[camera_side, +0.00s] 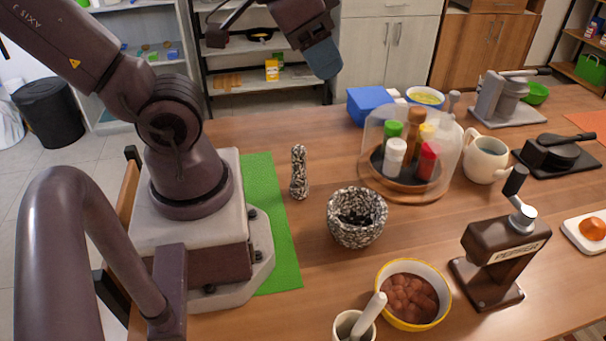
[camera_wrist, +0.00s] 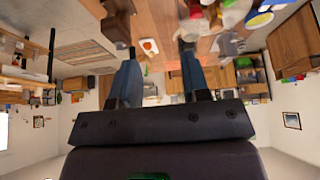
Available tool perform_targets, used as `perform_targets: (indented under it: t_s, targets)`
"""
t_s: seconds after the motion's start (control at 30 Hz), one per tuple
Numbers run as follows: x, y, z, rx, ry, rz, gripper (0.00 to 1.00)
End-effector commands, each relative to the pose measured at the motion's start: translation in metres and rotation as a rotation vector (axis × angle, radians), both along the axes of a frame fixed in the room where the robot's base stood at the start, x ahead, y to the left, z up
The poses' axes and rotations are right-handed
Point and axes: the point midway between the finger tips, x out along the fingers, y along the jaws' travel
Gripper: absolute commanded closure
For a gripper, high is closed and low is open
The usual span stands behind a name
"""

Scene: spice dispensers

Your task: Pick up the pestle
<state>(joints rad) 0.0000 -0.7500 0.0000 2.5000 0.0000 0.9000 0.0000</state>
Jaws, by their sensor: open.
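A black-and-white speckled pestle (camera_side: 299,175) stands upright on the wooden table, just right of the green mat. A matching speckled mortar (camera_side: 357,232) with dark contents stands in front of it to the right. My gripper (camera_side: 324,66) hangs in the air above the far side of the table, well above the pestle and apart from it. In the wrist view my gripper (camera_wrist: 158,48) shows two blue fingers spread wide with nothing between them. The pestle cannot be made out in the wrist view.
A clear-covered spice rack (camera_side: 442,165) stands right of the pestle. A yellow-rimmed bowl (camera_side: 383,272), a white cup with a light pestle (camera_side: 371,314) and a brown grinder (camera_side: 500,265) stand nearer. A cream jug (camera_side: 486,158) is farther right.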

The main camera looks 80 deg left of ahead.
Motion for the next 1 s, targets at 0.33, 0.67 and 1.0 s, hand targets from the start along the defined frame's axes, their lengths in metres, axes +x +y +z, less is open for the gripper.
perform_targets:
  t_s: [0.33, 0.67, 1.0]
  targets:
    - [0.0, 0.0, 0.0, 0.0, 0.0, 0.0, 0.57]
    - [0.0, 0.0, 0.0, 0.0, 0.0, 0.0, 0.37]
    - [0.01, 0.018, -0.036, -0.083, 0.176, 0.078, 0.37]
